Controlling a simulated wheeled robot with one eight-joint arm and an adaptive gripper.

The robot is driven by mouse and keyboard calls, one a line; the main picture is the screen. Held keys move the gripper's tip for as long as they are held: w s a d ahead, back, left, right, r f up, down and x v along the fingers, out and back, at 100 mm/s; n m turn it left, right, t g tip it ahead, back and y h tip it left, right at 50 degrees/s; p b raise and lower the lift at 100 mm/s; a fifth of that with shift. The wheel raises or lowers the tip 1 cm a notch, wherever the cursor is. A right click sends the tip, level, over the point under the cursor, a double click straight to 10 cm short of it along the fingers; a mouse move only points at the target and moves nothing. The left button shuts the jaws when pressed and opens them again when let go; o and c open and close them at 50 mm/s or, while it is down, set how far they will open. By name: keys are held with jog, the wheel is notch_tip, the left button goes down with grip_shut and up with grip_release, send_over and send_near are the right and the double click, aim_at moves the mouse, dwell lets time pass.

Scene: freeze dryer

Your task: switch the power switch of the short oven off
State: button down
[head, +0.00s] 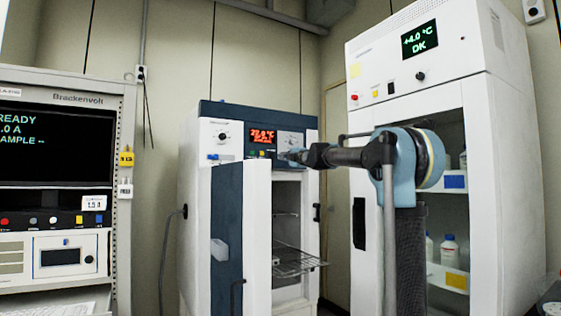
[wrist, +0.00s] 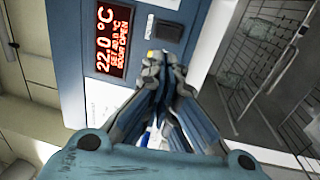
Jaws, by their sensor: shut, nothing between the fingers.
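The short oven (head: 259,108) stands mid-picture in the head view, with a dark blue top panel and its door (head: 228,235) swung open. Its red display (head: 262,137) is lit; the wrist view shows it (wrist: 111,42) reading 22.0 °C, set 40.0 °C, door open. A black rocker-like switch (wrist: 168,30) lies on the panel just beyond my fingertips in the wrist view; I cannot tell whether it is the power switch or its position. My gripper (head: 287,156) is shut and empty, close to the panel right of the display. Its tips (wrist: 160,62) hide part of the panel; contact is unclear.
A wire shelf (head: 298,262) sticks out of the open oven. A tall white cabinet (head: 403,68) with a green display stands close on the right, behind my arm. An instrument rack (head: 70,80) stands at left. The oven door projects forward below my gripper.

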aim_at(268, 154)
jog(key=x, duration=1.2)
jog(key=shift+w+a, duration=0.15)
jog(key=shift+w, duration=0.15)
jog(key=shift+r, duration=0.1)
jog(key=shift+w+a+r, duration=0.2)
jog(key=shift+w, duration=0.1)
jog(key=shift+s+d, duration=0.1)
jog(key=shift+s, duration=0.15)
jog(key=r+v, duration=0.3)
jog(key=v, duration=1)
jog(key=shift+d, duration=0.2)
jog(key=shift+s, duration=0.1)
